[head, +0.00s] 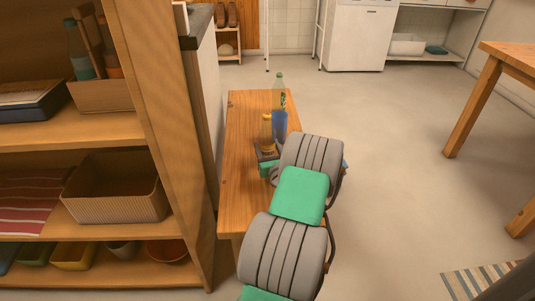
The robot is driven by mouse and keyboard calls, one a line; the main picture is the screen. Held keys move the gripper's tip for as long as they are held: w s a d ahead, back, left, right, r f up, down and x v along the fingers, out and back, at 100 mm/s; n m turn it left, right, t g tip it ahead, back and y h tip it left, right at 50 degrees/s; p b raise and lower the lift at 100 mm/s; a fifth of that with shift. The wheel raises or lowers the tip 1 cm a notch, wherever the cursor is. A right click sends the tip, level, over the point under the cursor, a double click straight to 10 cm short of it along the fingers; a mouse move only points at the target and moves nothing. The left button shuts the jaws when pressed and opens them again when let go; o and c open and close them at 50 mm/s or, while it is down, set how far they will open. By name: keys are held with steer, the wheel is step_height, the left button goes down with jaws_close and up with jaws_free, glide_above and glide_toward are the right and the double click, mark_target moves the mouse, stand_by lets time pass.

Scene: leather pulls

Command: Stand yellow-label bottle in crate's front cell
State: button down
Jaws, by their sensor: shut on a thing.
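A small amber-yellow bottle (267,130) stands upright over the wooden bench; it looks like the yellow-label bottle, but its label is too small to read. My gripper (266,152), dark and partly hidden by my own wrist, is at the lower part of this bottle and appears shut on it. The crate cannot be made out clearly; a bit of blue (345,165) shows at the right of my arm, and my arm hides most of that part of the bench. I cannot tell whether the bottle touches anything below.
A green bottle (280,85) and a blue upright thing (280,123) are just behind the amber bottle on the wooden bench (245,110). A tall shelf (172,130) stands close at left. Open floor (390,150) lies right, with a table (510,55) beyond.

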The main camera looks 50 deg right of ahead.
steer(key=shift+f, duration=0.2)
steer(key=shift+c, duration=2.3)
jaws_free()
